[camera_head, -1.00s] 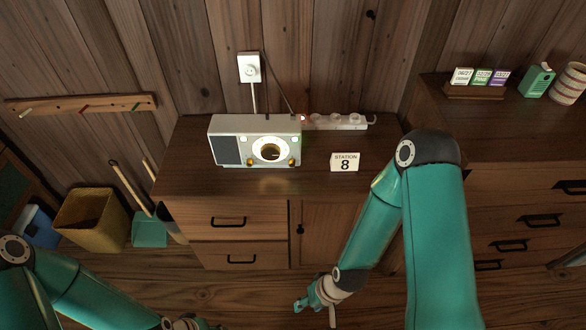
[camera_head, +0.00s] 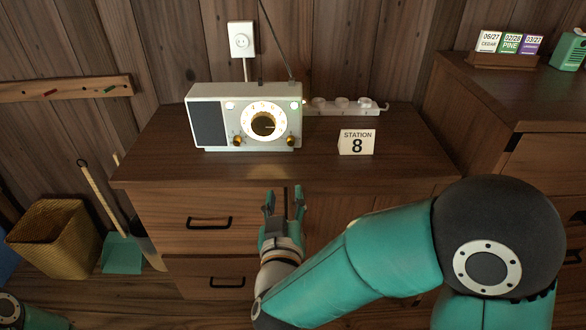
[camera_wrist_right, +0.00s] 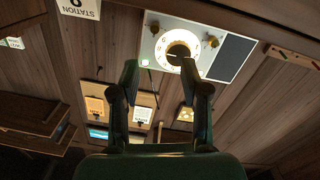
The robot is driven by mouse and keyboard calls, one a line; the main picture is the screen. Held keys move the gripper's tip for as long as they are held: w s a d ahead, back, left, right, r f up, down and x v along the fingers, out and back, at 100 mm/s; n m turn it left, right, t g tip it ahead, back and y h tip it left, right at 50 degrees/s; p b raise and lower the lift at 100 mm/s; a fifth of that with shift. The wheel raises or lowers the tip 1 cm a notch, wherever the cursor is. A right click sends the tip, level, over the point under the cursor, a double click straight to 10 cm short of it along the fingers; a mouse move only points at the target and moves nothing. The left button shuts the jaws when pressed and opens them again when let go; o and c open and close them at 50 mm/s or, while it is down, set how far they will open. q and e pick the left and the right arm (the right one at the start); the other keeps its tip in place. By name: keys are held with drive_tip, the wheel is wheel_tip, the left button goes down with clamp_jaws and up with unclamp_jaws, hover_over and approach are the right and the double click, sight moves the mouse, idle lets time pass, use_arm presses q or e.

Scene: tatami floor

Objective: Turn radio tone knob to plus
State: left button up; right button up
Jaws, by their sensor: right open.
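The pale radio (camera_head: 290,102) stands on the wooden cabinet, its round dial (camera_head: 264,121) lit. Small gold knobs sit low on its front, a left knob (camera_head: 238,141) and a right knob (camera_head: 291,141); labels and pointer marks are too small to read, so I cannot tell which is tone. My right gripper (camera_head: 284,194) is open and empty, in front of the cabinet, below and apart from the radio. In the right wrist view the radio (camera_wrist_right: 233,55) appears upside down beyond the open fingers (camera_wrist_right: 160,76). My left gripper is out of view.
A station 8 card (camera_head: 356,142) stands right of the radio on the cabinet top (camera_head: 200,170). A white power strip (camera_head: 342,106) lies behind it. An antenna rises at the radio's back. The top's front edge lies between my right gripper and the radio.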

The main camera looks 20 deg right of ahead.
drive_tip(key=b, duration=0.2)
approach(291, 144)
drive_tip(key=shift+h, duration=0.4)
drive_tip(key=x, duration=0.8)
drive_tip(key=shift+w+a+f, duration=0.1)
drive_tip(key=shift+w+f, duration=0.05)
drive_tip(key=shift+w, duration=0.25)
